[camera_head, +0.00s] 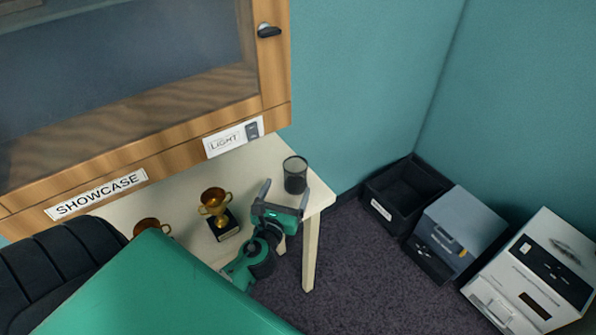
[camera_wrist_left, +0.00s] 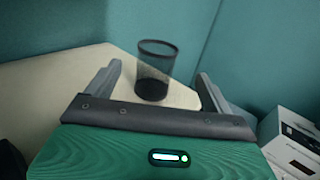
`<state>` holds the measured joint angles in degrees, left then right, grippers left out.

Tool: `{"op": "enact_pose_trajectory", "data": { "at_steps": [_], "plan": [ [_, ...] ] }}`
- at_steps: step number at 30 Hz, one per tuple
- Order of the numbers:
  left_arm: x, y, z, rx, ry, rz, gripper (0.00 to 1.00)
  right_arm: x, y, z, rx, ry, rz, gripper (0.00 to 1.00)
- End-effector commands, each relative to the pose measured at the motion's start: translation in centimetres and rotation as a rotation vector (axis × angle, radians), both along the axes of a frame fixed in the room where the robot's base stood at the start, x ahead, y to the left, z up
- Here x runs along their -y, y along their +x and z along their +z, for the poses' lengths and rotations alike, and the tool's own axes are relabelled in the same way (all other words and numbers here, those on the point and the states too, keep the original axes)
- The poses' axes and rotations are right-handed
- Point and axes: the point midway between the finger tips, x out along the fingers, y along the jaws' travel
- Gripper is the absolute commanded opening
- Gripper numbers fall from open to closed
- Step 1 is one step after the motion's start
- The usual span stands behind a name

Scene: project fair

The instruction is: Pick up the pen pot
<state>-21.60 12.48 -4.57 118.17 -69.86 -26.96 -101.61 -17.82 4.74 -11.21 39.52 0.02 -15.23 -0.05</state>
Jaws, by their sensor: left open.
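The pen pot (camera_head: 295,175) is a dark mesh cylinder standing upright near the right corner of the cream table (camera_head: 272,152). It looks empty. My left gripper (camera_head: 285,194) is open, with its fingers pointing towards the pot. In the left wrist view the pot (camera_wrist_left: 155,70) stands ahead, between the two open fingers (camera_wrist_left: 160,88) and a little beyond their tips. The fingers do not appear to touch it. My right gripper is not in view.
A gold trophy (camera_head: 216,212) stands left of my gripper, and a second trophy (camera_head: 150,227) is partly hidden. The wooden showcase (camera_head: 190,135) overhangs the table's back. A black crate (camera_head: 381,209), a grey-blue box (camera_head: 462,225) and a white machine (camera_head: 540,270) stand on the floor at right.

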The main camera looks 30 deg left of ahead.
Motion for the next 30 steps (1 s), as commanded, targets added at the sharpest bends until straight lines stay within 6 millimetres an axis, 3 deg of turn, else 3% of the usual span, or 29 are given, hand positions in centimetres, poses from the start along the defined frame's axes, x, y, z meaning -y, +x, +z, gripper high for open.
{"op": "enact_pose_trajectory", "data": {
  "at_steps": [9,17,24,30],
  "plan": [
    [-1.6,5.2,0.2,0.001,-0.001,0.001,0.85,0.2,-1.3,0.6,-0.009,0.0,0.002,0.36],
    [-2.1,6.8,0.1,0.001,-0.002,0.001,0.85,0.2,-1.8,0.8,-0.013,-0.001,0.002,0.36],
    [-3.3,9.8,0.2,0.001,-0.003,0.0,0.85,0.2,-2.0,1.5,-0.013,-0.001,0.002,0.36],
    [-3.7,11.2,0.0,0.0,-0.002,0.001,0.85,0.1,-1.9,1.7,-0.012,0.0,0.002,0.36]
  ]
}}
